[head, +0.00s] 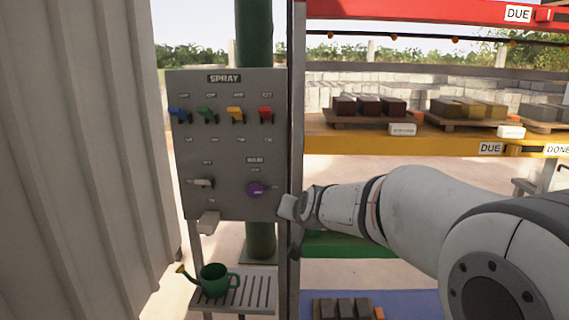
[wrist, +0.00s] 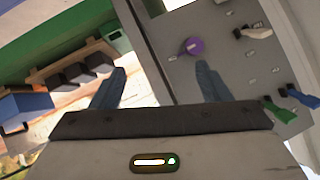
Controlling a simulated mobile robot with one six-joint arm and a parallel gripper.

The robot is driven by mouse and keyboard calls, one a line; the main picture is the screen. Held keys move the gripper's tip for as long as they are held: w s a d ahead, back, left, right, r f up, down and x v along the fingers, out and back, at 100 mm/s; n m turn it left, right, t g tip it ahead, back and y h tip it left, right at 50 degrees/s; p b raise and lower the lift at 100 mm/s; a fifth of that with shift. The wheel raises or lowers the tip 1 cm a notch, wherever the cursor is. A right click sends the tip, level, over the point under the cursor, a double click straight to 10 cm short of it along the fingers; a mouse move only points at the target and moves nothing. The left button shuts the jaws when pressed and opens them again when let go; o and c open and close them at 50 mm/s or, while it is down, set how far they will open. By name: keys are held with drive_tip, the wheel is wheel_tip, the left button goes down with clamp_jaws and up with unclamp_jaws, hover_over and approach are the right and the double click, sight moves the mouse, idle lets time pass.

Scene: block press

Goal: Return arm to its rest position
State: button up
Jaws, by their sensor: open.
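My arm reaches in from the right of the head view, in front of the shelf rack. In the wrist view my gripper (wrist: 158,88) is open, with its two fingers apart and nothing between them. The grey SPRAY panel (head: 225,155) stands left of my gripper's end in the head view. Its purple knob (head: 255,189) is close to the left of my gripper and also shows beyond the fingers in the wrist view (wrist: 193,46). I cannot tell the exact gap. The gripper's fingers are hard to make out in the head view.
A grey post (head: 294,100) stands beside the panel. A yellow shelf (head: 440,144) with blocks on pallets is at right. A green watering can (head: 213,280) stands on a slatted stand (head: 262,290) below the panel. A corrugated wall (head: 80,160) closes off the left.

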drive_tip(key=s+d+n+g+h+p, duration=0.1)
drive_tip(key=s+d+g+p, duration=0.3)
drive_tip(key=s, duration=1.1)
drive_tip(key=s+d+n+g+h+p, duration=0.1)
drive_tip(key=s+d+g+p, duration=0.3)
drive_tip(key=s+d, duration=0.4)
drive_tip(key=s, duration=0.7)
drive_tip(key=shift+s+d+h, duration=0.35)
drive_tip(key=shift+s+h, duration=0.05)
drive_tip(key=shift+f, duration=0.1)
drive_tip(key=shift+c, duration=0.4)
